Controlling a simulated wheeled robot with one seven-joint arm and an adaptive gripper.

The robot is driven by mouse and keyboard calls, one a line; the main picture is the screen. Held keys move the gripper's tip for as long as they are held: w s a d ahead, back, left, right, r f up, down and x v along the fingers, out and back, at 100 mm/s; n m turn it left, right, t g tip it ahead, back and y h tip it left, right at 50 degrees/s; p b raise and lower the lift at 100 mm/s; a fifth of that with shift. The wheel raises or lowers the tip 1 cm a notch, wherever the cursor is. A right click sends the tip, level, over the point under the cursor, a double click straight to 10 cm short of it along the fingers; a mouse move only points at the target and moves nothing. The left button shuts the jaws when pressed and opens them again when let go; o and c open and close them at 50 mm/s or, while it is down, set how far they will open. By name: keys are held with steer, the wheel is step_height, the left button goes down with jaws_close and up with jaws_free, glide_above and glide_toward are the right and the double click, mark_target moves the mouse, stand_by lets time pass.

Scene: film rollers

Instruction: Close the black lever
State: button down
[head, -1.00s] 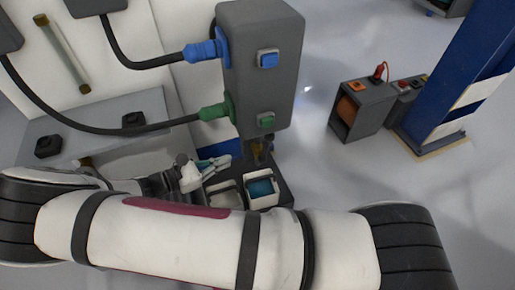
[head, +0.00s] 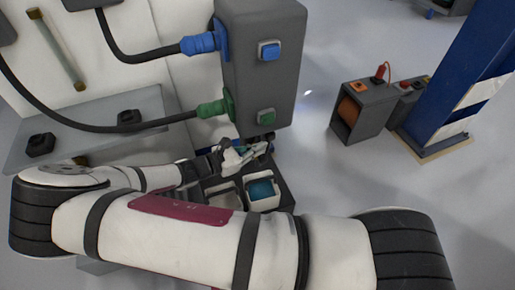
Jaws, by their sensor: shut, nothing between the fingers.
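My gripper (head: 262,148) is shut and empty, below the grey box (head: 262,65) with blue and green connectors. It hovers over the far end of the dark tray (head: 283,196). My white arm crosses the front of the view and hides what lies behind it. I cannot make out the black lever with certainty. Small black blocks (head: 40,146) and (head: 128,117) sit on the grey panel at the left, but I cannot tell whether either is a lever.
Black cables run from the box's blue plug (head: 198,43) and green plug (head: 211,110) to the left. White bins, one with blue content (head: 262,190), stand in the tray. A dark case (head: 362,108) and a blue post (head: 455,75) stand at the right. Floor between is clear.

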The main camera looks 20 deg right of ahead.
steer(key=shift+d+r+p, duration=0.15)
steer(key=shift+d+p, duration=0.4)
steer(key=shift+p, duration=0.25)
steer(key=shift+a, duration=0.15)
steer(key=r+p+v, duration=0.1)
steer(key=p+v, duration=0.2)
steer(key=v, duration=1)
steer(key=shift+s+a+r, duration=0.15)
steer(key=shift+s+r, duration=0.05)
steer(key=shift+r, duration=0.2)
steer(key=shift+p, duration=0.3)
